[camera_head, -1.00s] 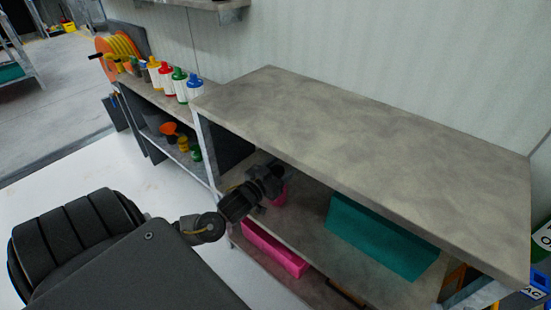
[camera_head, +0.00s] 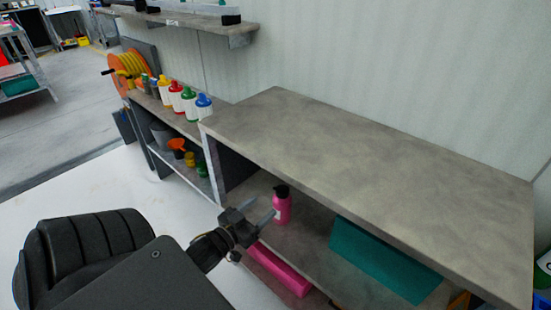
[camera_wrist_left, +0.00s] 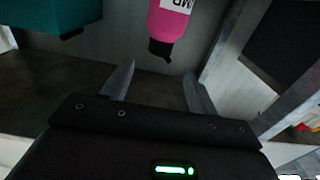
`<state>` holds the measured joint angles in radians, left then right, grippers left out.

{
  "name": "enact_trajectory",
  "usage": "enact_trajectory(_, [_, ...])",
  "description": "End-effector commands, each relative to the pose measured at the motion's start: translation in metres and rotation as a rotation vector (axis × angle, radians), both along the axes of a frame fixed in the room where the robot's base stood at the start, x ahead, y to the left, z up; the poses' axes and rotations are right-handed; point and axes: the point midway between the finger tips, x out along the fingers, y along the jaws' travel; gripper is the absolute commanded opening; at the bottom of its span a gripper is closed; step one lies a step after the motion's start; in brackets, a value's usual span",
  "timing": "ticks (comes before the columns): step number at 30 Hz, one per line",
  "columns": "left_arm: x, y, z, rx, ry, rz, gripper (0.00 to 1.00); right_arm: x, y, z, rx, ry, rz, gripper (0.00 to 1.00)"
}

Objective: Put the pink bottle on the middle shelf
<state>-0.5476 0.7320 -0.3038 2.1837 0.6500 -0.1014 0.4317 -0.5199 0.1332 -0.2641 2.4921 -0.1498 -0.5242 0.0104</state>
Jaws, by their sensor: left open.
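The pink bottle (camera_head: 282,209) with a black top stands upright on the middle shelf (camera_head: 312,244) of the workbench, under the worktop, near its left end. My left gripper (camera_head: 262,210) is open and empty just left of and in front of the bottle, its fingers pointing toward it. In the left wrist view the bottle (camera_wrist_left: 168,22) shows upside down, label partly visible, beyond the open fingers (camera_wrist_left: 158,80) and apart from them. My right gripper is out of view.
A teal bin (camera_head: 380,260) stands to the right on the same shelf. A pink bin (camera_head: 278,270) is on the shelf below. The worktop (camera_head: 370,165) is bare. Several coloured bottles (camera_head: 190,102) line the side shelf at left. The bench's left post (camera_head: 213,165) is near my gripper.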

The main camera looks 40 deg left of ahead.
Motion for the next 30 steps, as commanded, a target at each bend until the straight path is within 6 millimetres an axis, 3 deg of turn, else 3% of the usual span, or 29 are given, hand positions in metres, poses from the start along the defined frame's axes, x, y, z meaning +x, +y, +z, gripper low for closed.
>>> enact_trajectory(4, [0.0, -0.004, -0.001, -0.004, 0.005, -0.004, 0.59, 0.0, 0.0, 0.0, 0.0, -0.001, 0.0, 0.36])
enact_trajectory(7, [-0.002, -0.027, -0.007, -0.024, 0.038, -0.031, 0.59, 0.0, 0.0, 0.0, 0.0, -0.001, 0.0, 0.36])
enact_trajectory(11, [-0.009, -0.093, -0.011, -0.053, 0.107, -0.125, 0.59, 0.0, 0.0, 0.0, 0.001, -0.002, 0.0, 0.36])
enact_trajectory(15, [-0.02, -0.171, 0.004, -0.043, 0.147, -0.263, 0.59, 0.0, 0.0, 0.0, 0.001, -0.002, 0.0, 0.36])
enact_trajectory(18, [-0.028, -0.214, 0.021, -0.012, 0.147, -0.348, 0.59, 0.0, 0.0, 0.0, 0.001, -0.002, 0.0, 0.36])
enact_trajectory(21, [-0.034, -0.241, 0.035, 0.022, 0.139, -0.407, 0.59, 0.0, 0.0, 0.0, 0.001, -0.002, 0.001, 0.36])
enact_trajectory(24, [-0.038, -0.258, 0.043, 0.046, 0.131, -0.44, 0.59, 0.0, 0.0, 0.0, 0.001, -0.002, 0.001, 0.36])
enact_trajectory(30, [-0.04, -0.263, 0.045, 0.057, 0.128, -0.453, 0.59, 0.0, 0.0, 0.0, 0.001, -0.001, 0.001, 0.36])
